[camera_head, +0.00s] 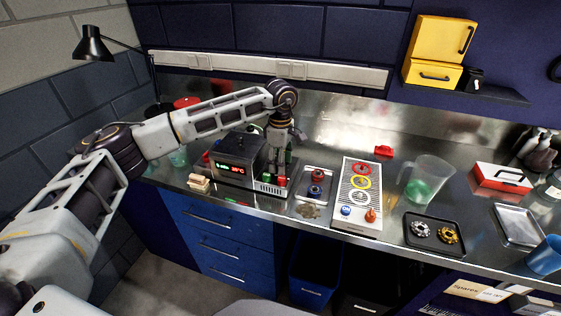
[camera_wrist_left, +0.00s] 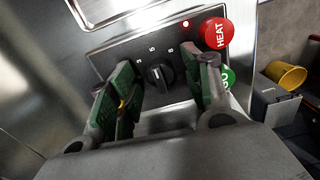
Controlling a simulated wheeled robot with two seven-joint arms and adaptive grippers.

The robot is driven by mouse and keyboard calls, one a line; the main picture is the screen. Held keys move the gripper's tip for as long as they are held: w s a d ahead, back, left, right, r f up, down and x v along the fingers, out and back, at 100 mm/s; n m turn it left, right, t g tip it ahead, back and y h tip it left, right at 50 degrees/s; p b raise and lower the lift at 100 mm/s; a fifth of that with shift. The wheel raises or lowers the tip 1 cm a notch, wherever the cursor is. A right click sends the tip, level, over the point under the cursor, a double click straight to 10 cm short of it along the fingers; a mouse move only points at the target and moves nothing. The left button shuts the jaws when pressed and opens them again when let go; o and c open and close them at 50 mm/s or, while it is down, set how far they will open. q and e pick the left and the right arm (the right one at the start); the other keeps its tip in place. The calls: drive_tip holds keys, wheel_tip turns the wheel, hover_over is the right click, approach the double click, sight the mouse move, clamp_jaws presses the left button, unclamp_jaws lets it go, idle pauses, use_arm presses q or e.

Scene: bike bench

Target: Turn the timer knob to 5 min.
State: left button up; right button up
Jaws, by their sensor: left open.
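My left gripper (camera_wrist_left: 165,70) is open, with one green-padded finger on each side of the knob; I see no clear contact. The knob is hidden there. My right gripper is out of view.
A red HEAT button (camera_wrist_left: 216,33) and a partly hidden green button (camera_wrist_left: 228,77) are close to the right finger. A small metal tray (camera_head: 316,173) with rings and a board (camera_head: 347,205) with coloured rings stand right of the box. A beaker (camera_head: 430,178) stands farther right.

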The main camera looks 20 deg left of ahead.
use_arm(q)
wheel_tip(320, 180, up, 12)
idle(0.7)
idle(0.4)
